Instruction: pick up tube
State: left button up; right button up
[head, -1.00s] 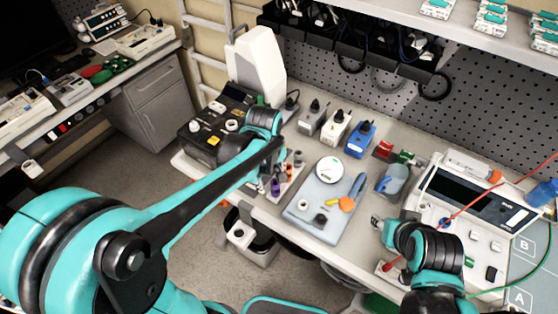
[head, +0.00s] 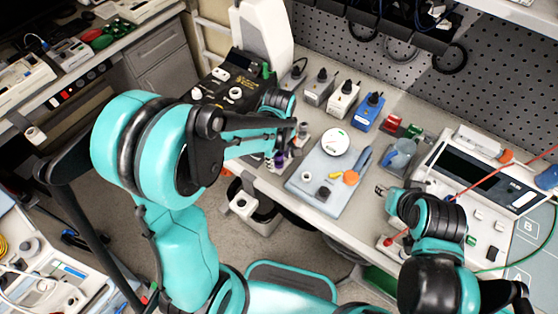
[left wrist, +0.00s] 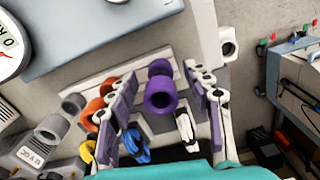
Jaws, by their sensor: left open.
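A purple tube (left wrist: 160,95) stands in a light rack (left wrist: 180,62) with several other coloured tubes. It also shows in the head view (head: 279,161), just below my left gripper (head: 290,143). In the left wrist view my left gripper (left wrist: 158,80) is open, with one finger on each side of the purple tube; I cannot tell whether either finger touches it. Orange (left wrist: 104,102), blue (left wrist: 136,146) and yellow (left wrist: 87,151) tubes stand close by, partly behind the left finger. My right gripper (head: 381,190) is over the bench, its opening unclear.
A pale blue tray (head: 310,190) with a round white dial and small tools lies right of the rack. A row of small boxes, including a blue one (head: 368,111), stands behind. A pump (head: 480,185) stands at the right. A black device (head: 228,85) stands left of the rack.

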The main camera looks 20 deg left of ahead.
pick_arm(q)
jog(key=c, duration=1.1)
jog(key=shift+r, duration=0.1)
